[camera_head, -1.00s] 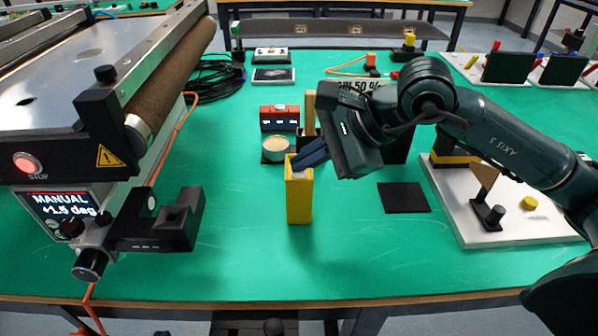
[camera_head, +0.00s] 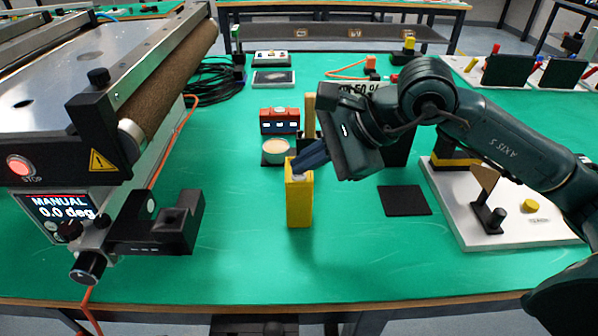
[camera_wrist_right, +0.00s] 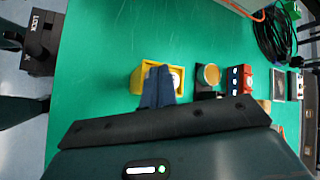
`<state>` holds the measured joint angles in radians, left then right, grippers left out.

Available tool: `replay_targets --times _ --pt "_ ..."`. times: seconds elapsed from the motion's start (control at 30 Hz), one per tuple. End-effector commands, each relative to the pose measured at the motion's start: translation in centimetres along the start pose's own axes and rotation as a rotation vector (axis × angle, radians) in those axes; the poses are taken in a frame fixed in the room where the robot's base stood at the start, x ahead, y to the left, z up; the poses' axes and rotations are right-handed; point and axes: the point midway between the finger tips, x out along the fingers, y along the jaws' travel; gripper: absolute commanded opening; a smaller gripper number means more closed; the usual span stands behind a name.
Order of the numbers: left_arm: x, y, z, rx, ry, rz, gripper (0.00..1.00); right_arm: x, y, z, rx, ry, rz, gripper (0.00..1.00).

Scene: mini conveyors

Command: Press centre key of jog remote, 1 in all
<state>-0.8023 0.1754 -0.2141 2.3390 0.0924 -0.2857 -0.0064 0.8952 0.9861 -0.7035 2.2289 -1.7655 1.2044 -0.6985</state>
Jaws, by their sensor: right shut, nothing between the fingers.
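The display (camera_head: 62,207) on the conveyor reads MANUAL, 0.0 deg. My left gripper is not in view.
The conveyor (camera_head: 60,110) with a red stop button (camera_head: 20,165) stands at the left. A cup-like round item (camera_head: 276,147) and a red and blue block (camera_head: 279,120) stand just behind the box. A black square (camera_head: 404,200) and a white board (camera_head: 470,225) lie to the right.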

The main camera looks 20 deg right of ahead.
Motion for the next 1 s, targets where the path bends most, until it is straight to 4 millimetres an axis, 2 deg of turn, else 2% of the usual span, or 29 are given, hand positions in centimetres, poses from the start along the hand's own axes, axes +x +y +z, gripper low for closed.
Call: replay_targets --times 0.17,0.57,1.0 --pt "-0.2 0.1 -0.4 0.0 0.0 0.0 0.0 -0.7 -0.6 0.5 0.0 -0.001 -0.002 0.0" --pt "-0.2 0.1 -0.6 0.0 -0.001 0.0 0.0 -1.0 -0.7 0.7 -0.001 -0.002 -0.003 0.0" --pt "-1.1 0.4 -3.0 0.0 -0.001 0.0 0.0 -3.9 -2.9 2.9 -0.001 -0.002 -0.004 0.0"
